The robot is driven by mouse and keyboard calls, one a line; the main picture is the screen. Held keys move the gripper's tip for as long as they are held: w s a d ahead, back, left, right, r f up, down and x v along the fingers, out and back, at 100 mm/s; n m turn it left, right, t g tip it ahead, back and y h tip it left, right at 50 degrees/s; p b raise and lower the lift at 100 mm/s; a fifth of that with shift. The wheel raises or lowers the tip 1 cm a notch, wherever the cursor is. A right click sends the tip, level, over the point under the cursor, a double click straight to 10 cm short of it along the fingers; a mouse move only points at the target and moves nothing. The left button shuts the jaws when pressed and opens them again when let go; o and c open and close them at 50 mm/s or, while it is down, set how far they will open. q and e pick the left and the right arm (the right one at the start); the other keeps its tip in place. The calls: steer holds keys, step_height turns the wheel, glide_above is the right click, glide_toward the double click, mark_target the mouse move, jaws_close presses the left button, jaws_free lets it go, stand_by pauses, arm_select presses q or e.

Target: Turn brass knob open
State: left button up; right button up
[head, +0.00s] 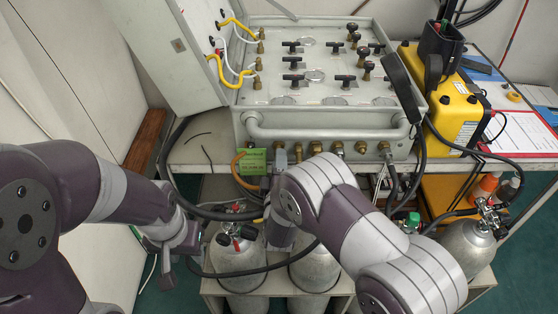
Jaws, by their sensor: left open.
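The grey air panel (318,118) stands open on the bench, with several black-handled valves and dark knobs on its face. Several brass fittings (337,149) line its front below the grey bar handle; I cannot tell which one is the brass knob. My left gripper (178,262) is open and empty, low at the left, in front of the bench and left of the cylinders, apart from the panel. My right arm reaches up to the panel's front edge. Its gripper (280,165) is mostly hidden by my own wrist, near the brass fittings; its jaws cannot be made out.
Grey gas cylinders (236,256) with valves and black hoses stand below the bench. A green tag box (238,158) hangs at the panel's front left. A yellow case (455,110) and a clipboard (520,132) lie to the right. Another cylinder (467,246) stands at the lower right.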

steer(key=s, duration=1.1)
steer(key=shift+s+b, duration=0.3)
steer(key=shift+s, duration=0.05)
